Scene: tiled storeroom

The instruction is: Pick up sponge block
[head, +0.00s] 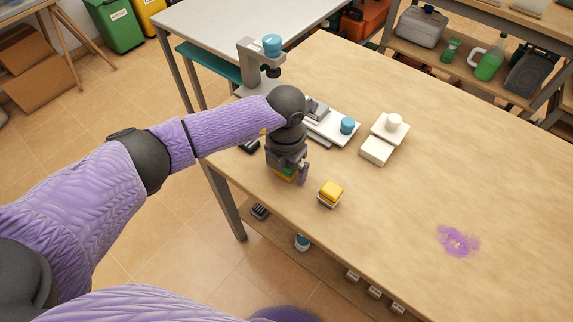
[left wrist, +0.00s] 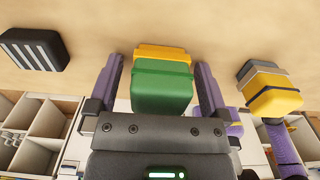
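A two-layer block, green and orange-yellow, which looks like the sponge block (left wrist: 163,88), lies between the fingers of my left gripper (left wrist: 158,85) in the left wrist view. A narrow gap shows between the block and the left-hand finger; the right-hand finger is very close to it or touching. The gripper is open around the block. In the head view my left gripper (head: 287,175) points down near the table's front edge, and hides most of the block. My right gripper does not clearly show.
A yellow block with grey and white layers (head: 330,192) sits just right of the gripper; it also shows in the left wrist view (left wrist: 272,95). A dark striped block (left wrist: 36,49) is on the other side. The table's right is mostly clear.

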